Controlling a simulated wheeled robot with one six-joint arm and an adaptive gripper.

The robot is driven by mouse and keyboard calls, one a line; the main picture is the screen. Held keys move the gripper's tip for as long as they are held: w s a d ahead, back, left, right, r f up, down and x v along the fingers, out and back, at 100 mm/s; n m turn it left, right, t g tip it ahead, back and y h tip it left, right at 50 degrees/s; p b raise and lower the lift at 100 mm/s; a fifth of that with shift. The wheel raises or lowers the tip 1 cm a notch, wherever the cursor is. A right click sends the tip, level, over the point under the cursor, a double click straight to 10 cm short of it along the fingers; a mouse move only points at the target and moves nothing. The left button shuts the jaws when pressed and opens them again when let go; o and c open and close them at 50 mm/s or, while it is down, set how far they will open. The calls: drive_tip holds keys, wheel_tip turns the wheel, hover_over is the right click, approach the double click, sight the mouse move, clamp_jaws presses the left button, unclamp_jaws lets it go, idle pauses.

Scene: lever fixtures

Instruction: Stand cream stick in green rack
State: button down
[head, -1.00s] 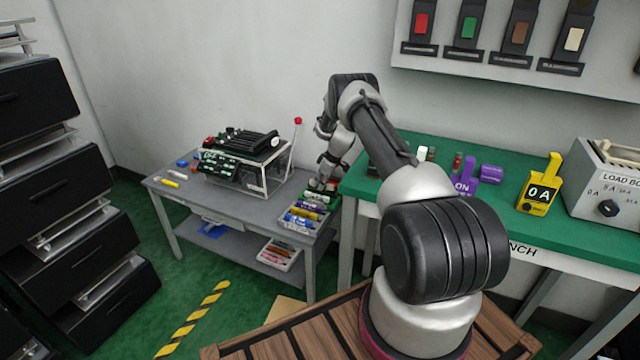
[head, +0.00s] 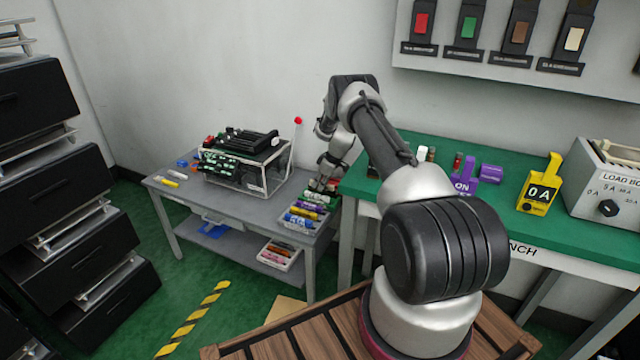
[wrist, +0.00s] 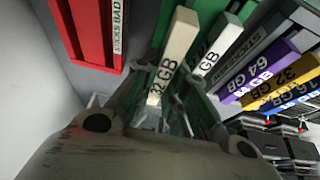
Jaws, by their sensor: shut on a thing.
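The cream stick (wrist: 176,45), marked 32 GB, shows in the wrist view. My gripper (wrist: 160,100) is shut on its lower end, and its far end points up in the picture. The green rack (wrist: 222,28) shows behind the stick at the top of the wrist view. I cannot tell whether the stick touches the rack. A white stick (wrist: 207,50) marked GB is just right of the cream one. In the head view my gripper (head: 324,184) is small, at the right end of the grey table, and the stick cannot be made out there.
A red rack (wrist: 92,30) stands left of the stick. Purple (wrist: 258,72), yellow and blue sticks lie to the right. The grey table (head: 172,205) also bears a boxed device (head: 245,160). The green-topped bench (head: 400,150) is close at the right of my gripper.

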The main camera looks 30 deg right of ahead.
drive_tip(key=shift+f, duration=0.85)
drive_tip(key=c, duration=1.4)
unclamp_jaws()
drive_tip(key=shift+f, duration=0.1)
drive_tip(key=shift+o, duration=0.2)
drive_tip(key=v, duration=1.2)
